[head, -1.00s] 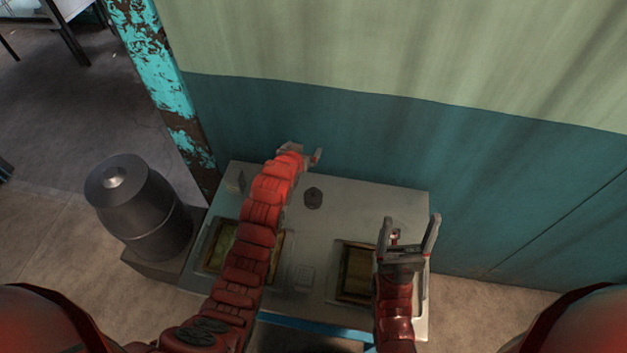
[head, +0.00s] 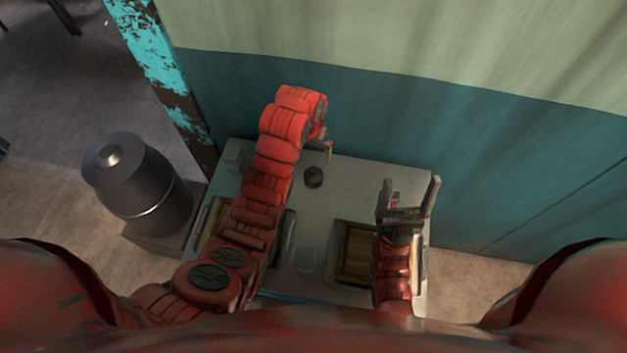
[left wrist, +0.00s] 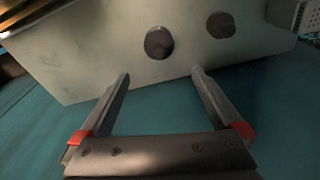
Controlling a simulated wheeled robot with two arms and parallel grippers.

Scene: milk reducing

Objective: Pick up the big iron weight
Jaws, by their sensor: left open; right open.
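A dark round iron weight (head: 314,177) stands on the grey machine top, right of my left forearm in the head view. The left wrist view shows two dark round weights, a larger-looking one (left wrist: 159,43) and a smaller-looking one (left wrist: 220,25) beyond the fingertips. I cannot tell for sure which one the head view shows; the other is probably behind my arm. My left gripper (head: 325,148) is partly hidden by its own wrist; in its wrist view (left wrist: 160,80) it is open and empty, apart from both weights. My right gripper (head: 410,187) is open and empty.
The grey machine top (head: 375,180) has a window (head: 355,250) and meets a green-and-teal wall (head: 480,150). A dark metal canister (head: 140,180) stands at left beside it, near a peeling turquoise post (head: 157,60). The top is clear between the weight and my right gripper.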

